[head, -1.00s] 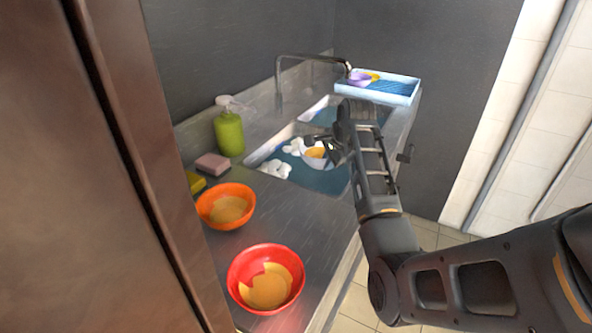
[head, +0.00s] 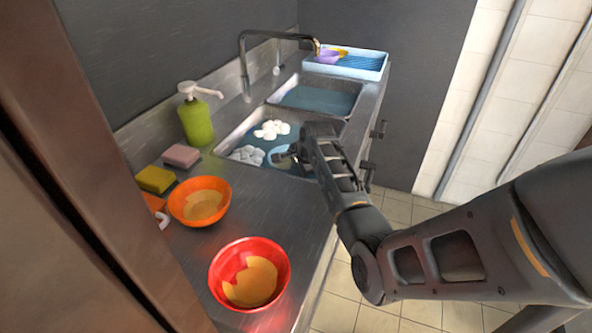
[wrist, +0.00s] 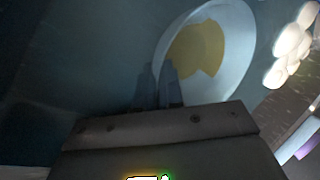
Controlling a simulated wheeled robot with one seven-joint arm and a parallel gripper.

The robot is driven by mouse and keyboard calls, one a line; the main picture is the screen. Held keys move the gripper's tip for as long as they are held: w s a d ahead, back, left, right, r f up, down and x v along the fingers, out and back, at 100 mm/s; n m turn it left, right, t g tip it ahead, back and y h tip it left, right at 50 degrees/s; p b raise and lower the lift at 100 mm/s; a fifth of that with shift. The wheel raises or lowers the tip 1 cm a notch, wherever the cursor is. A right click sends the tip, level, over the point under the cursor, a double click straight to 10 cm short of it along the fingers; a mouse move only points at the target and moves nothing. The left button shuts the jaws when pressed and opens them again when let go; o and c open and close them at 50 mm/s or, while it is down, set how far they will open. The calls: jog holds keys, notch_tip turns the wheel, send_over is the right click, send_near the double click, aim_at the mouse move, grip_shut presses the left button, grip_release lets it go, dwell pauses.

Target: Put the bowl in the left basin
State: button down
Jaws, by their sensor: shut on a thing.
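A pale bowl (wrist: 240,38) with a yellow-orange patch of food inside shows tilted in the wrist view. My gripper (wrist: 157,72) is shut on its lower-left rim there. In the head view my gripper (head: 283,158) is low over the near, left basin (head: 222,150), which holds bluish water and white foam. Only a pale sliver of the bowl seems to show there, mostly hidden by my gripper. I cannot tell whether the bowl touches the water or basin floor.
The right basin (head: 315,98) lies beyond, with a faucet (head: 243,70) behind. A blue tray (head: 345,66) holds small purple and yellow bowls. Orange (head: 200,203) and red (head: 250,275) bowls stand nearer on the counter, beside sponges (head: 182,156) and a green soap bottle (head: 197,122).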

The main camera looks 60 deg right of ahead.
jog(key=c, duration=1.3)
grip_release()
jog(key=shift+o, duration=0.2)
jog(key=v, duration=1.2)
